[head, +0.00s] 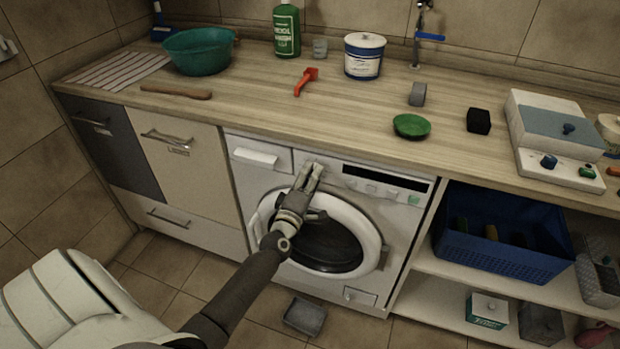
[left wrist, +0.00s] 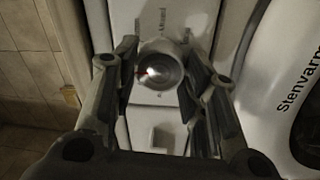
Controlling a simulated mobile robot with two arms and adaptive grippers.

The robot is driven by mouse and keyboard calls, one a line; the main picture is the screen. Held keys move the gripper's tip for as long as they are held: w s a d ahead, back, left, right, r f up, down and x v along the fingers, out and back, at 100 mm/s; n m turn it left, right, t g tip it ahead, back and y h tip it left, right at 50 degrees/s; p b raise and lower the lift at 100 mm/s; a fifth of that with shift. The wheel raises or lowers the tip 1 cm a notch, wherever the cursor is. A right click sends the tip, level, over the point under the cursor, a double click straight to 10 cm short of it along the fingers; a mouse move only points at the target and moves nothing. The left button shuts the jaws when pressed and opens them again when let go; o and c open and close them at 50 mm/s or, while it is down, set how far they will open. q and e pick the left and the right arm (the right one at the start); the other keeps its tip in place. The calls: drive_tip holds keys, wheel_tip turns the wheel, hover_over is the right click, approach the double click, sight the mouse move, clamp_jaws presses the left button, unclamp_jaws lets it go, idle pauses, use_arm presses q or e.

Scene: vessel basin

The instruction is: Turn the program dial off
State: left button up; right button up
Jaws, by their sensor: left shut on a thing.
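The washing machine (head: 405,225) is white with a round door and stands under the counter. In the left wrist view, the round silvery program dial (left wrist: 160,72) sits on the machine's front panel between the two fingers of my left gripper (left wrist: 158,62). In the head view, my left gripper (head: 312,172) is at the panel above the door and hides the dial. It is shut on the dial. A small red mark shows at the dial's left side, but its exact setting cannot be read. My right gripper is not in view.
The door (head: 375,240) bulges out just below the gripper. The wooden counter (head: 250,105) above holds a teal basin (head: 198,52), a red tool (head: 306,80) and a green dish (head: 411,126). A grey tray (head: 305,316) lies on the floor in front.

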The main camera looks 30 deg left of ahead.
use_arm(q)
drive_tip(key=shift+f, duration=0.1)
drive_tip(key=o, duration=1)
drive_tip(key=v, duration=1.2)
drive_tip(key=shift+a, duration=0.1)
drive_tip(key=s+d+f+m+g+h, duration=0.2)
drive_tip(key=s+d+f+m+g, duration=0.15)
drive_tip(key=f, duration=0.65)
drive_tip(key=s+d+f+m+g+h+p, duration=0.1)
drive_tip(key=s+d+f+m+g, duration=0.2)
drive_tip(key=f, duration=0.6)
drive_tip(key=s+d+f+m+g+h, duration=0.15)
drive_tip(key=s+f+m, duration=0.25)
drive_tip(key=f, duration=0.6)
drive_tip(key=s+d+f+m+g, duration=0.1)
drive_tip(key=s+f+m+g, duration=0.2)
drive_tip(key=s+f, duration=0.3)
drive_tip(key=s+d+f+m+g, duration=0.1)
drive_tip(key=s+f+m+g, duration=0.2)
drive_tip(key=s, duration=1.1)
drive_tip(key=s+d+f+m+g, duration=0.1)
drive_tip(key=s+f+m+g, duration=0.2)
drive_tip(key=s+f, duration=0.5)
drive_tip(key=shift+s+d+f+m+p, duration=0.1)
drive_tip(key=shift+s+f+m+p, duration=0.1)
drive_tip(key=shift+s+m, duration=0.3)
drive_tip(key=shift+s+d+f+m+p, duration=0.1)
drive_tip(key=shift+s+f+m+p, duration=0.2)
drive_tip(key=shift+s, duration=0.35)
